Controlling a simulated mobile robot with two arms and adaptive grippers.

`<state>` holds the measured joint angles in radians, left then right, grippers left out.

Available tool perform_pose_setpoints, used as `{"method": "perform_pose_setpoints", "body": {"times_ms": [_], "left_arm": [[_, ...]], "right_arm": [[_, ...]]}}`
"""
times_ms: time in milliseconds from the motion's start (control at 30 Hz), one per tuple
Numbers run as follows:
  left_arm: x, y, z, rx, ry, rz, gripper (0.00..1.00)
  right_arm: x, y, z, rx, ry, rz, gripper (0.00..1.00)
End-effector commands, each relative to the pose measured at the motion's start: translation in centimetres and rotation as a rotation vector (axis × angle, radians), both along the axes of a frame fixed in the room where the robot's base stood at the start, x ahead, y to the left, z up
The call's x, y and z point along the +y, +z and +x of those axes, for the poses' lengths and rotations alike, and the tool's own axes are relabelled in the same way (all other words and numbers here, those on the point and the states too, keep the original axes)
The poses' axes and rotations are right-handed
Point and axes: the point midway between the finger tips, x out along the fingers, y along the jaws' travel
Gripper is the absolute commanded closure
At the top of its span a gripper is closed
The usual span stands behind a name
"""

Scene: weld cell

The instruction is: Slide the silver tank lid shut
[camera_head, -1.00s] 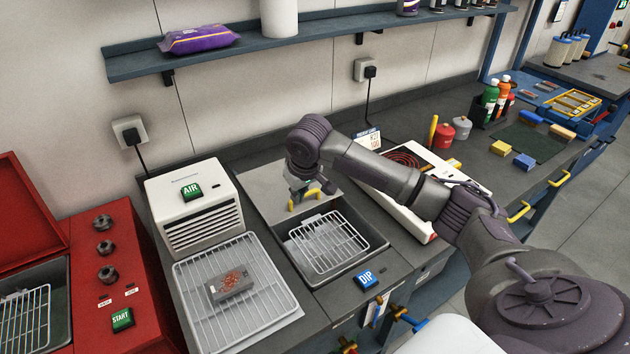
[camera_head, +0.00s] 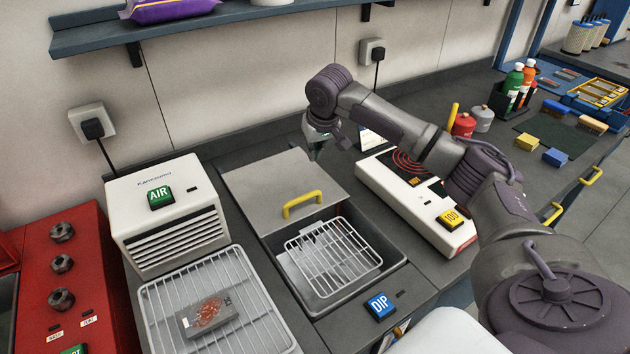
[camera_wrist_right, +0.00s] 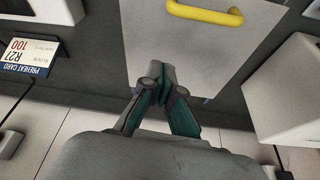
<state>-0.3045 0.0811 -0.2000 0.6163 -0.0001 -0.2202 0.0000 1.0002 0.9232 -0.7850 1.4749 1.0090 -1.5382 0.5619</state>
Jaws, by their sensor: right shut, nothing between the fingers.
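The silver tank lid (camera_head: 262,180) lies flat over the back part of the dip tank (camera_head: 352,284). Its yellow handle (camera_head: 302,204) is at the lid's front edge. The front part of the tank is uncovered and shows a wire rack (camera_head: 333,258) inside. In the right wrist view the lid (camera_wrist_right: 225,45) and yellow handle (camera_wrist_right: 205,13) are ahead of the fingers. My right gripper (camera_head: 316,150) is beyond the lid's back right corner, apart from the handle. Its fingertips (camera_wrist_right: 155,76) are together and empty. My left gripper is out of view.
A white AIR unit (camera_head: 168,215) and a tray with a wire rack (camera_head: 165,295) stand left of the tank. A white hot plate unit (camera_head: 415,205) is on the right, under my right arm. A preheat card (camera_wrist_right: 28,52) stands near the wall. A blue DIP button (camera_head: 380,305) is in front of the tank.

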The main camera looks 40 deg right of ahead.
Motion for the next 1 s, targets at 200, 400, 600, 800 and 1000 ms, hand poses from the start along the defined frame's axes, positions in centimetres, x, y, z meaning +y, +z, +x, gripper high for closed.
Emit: {"method": "perform_pose_setpoints", "body": {"times_ms": [200, 400, 600, 800, 1000], "left_arm": [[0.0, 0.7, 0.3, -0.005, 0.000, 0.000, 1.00], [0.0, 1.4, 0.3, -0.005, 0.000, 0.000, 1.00], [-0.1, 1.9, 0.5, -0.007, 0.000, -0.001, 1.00], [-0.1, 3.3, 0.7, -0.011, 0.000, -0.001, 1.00], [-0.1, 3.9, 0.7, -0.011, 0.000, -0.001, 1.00]], "right_arm": [[-0.2, -2.2, 0.7, 0.004, 0.000, 0.000, 1.00], [-0.4, -6.0, 2.1, 0.005, 0.000, 0.000, 1.00], [-0.6, -9.1, 3.2, 0.003, 0.001, -0.001, 1.00], [-0.3, -9.3, 0.9, 0.003, 0.004, -0.003, 1.00], [0.0, -9.7, -0.5, 0.002, 0.001, -0.002, 1.00]]}}
